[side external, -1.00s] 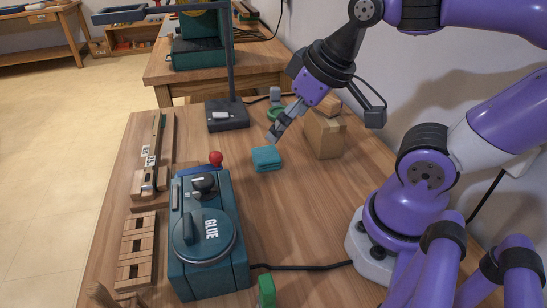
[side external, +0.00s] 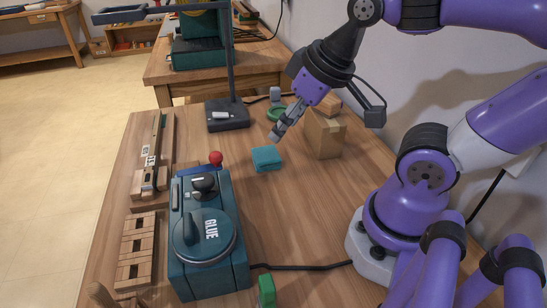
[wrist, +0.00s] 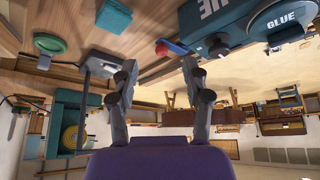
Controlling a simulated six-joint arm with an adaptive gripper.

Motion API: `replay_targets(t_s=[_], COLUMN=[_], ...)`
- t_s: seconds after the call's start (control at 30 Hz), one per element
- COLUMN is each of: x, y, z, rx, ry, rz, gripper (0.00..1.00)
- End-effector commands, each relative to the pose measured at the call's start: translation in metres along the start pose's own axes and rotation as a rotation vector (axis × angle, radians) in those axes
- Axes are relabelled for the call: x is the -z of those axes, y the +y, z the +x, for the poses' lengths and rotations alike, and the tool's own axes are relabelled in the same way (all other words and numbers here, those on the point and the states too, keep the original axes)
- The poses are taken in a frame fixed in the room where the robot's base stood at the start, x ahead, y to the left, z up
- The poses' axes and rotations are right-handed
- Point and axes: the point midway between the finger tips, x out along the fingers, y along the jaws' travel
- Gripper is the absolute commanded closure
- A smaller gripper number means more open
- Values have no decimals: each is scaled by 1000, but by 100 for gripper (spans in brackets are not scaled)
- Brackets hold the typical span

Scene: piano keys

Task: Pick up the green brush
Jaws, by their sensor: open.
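A small green block-like thing (side external: 266,291) lies at the near edge of the table, right of the glue machine. It may be the green brush, but no bristles show and I cannot be sure. My gripper (side external: 277,136) hangs above the far part of the table, beyond the teal folded cloth (side external: 265,158) and well away from the green thing. In the wrist view my gripper (wrist: 160,80) shows two spread fingers with nothing between them. The teal cloth (wrist: 49,43) also shows there, at upper left; I cannot make out the green block in that view.
The glue machine (side external: 207,240) with its red knob (side external: 215,158) fills the table's near middle. A cardboard box (side external: 325,135) stands right of my gripper. A green ring (side external: 276,113) and a dark lamp base (side external: 227,116) are behind. Wooden parts (side external: 137,250) line the left edge.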

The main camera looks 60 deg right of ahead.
Motion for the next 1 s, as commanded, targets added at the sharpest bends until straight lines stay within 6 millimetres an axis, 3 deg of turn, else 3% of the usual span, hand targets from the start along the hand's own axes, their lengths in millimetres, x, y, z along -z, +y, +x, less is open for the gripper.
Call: replay_targets(t_s=[0.07,0.17,0.3,0.4,0.5,0.67,1.0], x=[3,6,-3,-17,-30,-44,-75], y=[-12,-49,-117,-151,-170,-181,-192], z=[1,3,-1,-6,-11,-11,18], rx=[39,170,471,693,872,1013,1018], ry=[-23,-84,-147,-137,-99,-50,-46], rz=[-99,-428,-1121,-1574,-1903,-2134,-2145], gripper=[45,45,45,45,45,45,45])
